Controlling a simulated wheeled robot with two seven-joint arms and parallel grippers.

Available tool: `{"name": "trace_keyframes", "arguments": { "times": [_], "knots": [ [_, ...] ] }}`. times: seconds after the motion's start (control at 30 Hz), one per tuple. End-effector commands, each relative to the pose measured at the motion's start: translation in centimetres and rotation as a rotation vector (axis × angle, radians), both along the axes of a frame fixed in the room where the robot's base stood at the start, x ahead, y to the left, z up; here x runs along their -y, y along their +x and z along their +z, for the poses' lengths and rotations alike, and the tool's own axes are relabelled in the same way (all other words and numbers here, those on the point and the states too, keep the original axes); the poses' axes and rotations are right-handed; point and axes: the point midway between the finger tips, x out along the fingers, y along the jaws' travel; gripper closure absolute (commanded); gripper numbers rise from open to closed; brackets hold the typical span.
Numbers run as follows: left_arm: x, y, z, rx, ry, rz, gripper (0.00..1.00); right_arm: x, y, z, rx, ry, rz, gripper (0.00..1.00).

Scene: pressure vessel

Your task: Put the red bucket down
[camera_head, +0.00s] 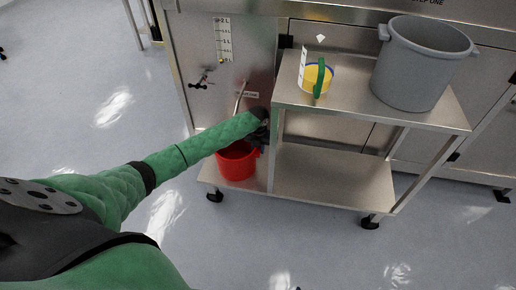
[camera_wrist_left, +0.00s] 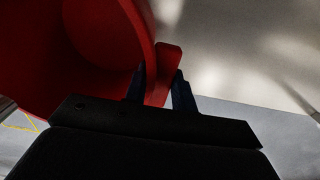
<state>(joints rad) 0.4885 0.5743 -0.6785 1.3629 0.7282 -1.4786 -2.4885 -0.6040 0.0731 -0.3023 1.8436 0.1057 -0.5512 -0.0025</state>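The red bucket (camera_head: 237,163) is upright at the left end of the cart's lower shelf (camera_head: 325,178), partly behind my left arm. I cannot tell whether its base touches the shelf. My left gripper (camera_head: 262,138) is at the bucket's upper right side, dark and partly hidden by the arm. In the left wrist view the red bucket (camera_wrist_left: 90,45) fills the upper left. There the two dark fingers of my left gripper (camera_wrist_left: 159,82) stand on either side of its red rim and a red lug, closed on them. My right gripper is not in view.
A grey bucket (camera_head: 418,65) and a yellow container with a green handle (camera_head: 316,78) stand on the cart's upper shelf (camera_head: 350,105). A metal cabinet with a valve and bent pipe (camera_head: 240,97) is behind. The lower shelf's middle and right are clear.

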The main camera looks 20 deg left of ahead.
Motion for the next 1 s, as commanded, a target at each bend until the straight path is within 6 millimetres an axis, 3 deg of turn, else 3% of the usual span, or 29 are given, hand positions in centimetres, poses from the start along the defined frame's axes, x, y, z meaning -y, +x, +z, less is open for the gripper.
{"name": "trace_keyframes", "arguments": {
  "times": [0.03, 0.1, 0.53, 1.0],
  "knots": [
    [0.0, 0.0, 0.0, 0.0, 0.0, 0.0, 0.66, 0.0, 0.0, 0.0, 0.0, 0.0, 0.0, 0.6],
    [0.0, 0.0, 0.0, 0.0, 0.0, 0.0, 0.52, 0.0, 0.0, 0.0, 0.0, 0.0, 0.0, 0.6],
    [0.0, 0.1, 1.0, 0.002, -0.001, 0.0, 0.52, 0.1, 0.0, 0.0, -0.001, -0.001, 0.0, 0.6],
    [0.1, 0.0, 9.3, 0.003, 0.0, -0.001, 0.52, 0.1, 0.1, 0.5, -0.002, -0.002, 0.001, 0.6]
  ]
}}
